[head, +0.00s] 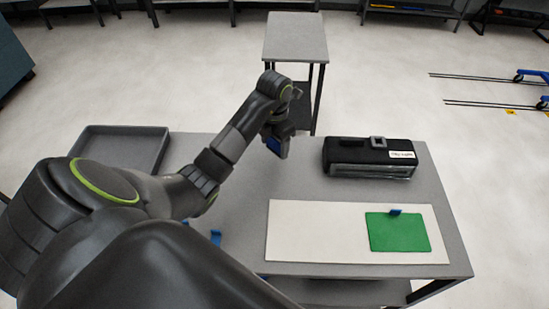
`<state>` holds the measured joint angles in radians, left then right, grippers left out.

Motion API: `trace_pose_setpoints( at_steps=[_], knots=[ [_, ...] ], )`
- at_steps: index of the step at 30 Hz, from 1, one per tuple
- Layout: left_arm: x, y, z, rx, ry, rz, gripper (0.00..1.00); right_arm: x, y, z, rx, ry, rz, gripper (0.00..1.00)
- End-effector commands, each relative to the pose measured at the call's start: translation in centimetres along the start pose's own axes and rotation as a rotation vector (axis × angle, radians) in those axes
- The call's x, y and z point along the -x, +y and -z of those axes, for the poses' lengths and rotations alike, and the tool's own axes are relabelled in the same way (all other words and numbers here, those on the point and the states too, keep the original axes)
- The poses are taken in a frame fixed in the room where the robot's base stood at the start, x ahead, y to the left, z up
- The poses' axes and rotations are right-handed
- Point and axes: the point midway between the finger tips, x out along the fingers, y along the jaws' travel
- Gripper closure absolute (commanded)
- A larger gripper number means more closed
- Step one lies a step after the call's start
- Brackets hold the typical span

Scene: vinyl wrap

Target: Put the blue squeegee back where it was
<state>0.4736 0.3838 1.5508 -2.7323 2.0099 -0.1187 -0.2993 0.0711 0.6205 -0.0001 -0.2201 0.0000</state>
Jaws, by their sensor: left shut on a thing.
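My left gripper (281,148) is shut on a blue piece, which looks like the blue squeegee (273,145). It is over the far part of the grey table, left of the black case. The gripper covers much of the blue piece, and I cannot tell whether it touches the table. Another small blue item (215,237) shows beside my left arm, partly hidden by it. My right gripper is not in view.
A white panel (318,232) lies at the table's front right, with a green sheet (398,234) and a small blue piece (396,212) on it. A black case (370,153) sits behind. A grey tray (121,139) is at left. A small side table (296,37) stands beyond.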

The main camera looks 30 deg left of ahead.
Motion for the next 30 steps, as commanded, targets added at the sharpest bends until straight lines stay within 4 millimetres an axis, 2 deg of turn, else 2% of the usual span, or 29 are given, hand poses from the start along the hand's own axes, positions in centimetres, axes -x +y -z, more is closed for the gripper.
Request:
trace_pose_setpoints(
  at_steps=[6,8,11,23,24,28,30],
  knots=[
    [-3.4,-0.1,0.1,0.0,0.002,0.002,0.55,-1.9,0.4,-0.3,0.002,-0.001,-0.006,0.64],
    [-3.6,-0.1,0.0,0.002,0.003,0.003,0.55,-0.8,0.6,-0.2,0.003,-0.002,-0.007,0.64],
    [-4.7,-0.1,0.0,0.001,0.002,0.002,0.55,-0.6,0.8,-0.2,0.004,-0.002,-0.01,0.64],
    [-5.5,0.0,0.0,0.0,-0.001,0.0,0.55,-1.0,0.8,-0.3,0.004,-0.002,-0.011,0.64],
    [-5.4,0.0,0.0,0.0,-0.001,0.0,0.34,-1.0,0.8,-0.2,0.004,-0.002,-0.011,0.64],
    [-5.4,0.0,0.0,0.0,0.0,0.0,0.17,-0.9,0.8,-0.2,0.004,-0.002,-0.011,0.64],
    [-5.4,0.0,0.0,0.0,0.0,0.0,0.15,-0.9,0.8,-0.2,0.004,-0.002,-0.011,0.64]
  ],
)
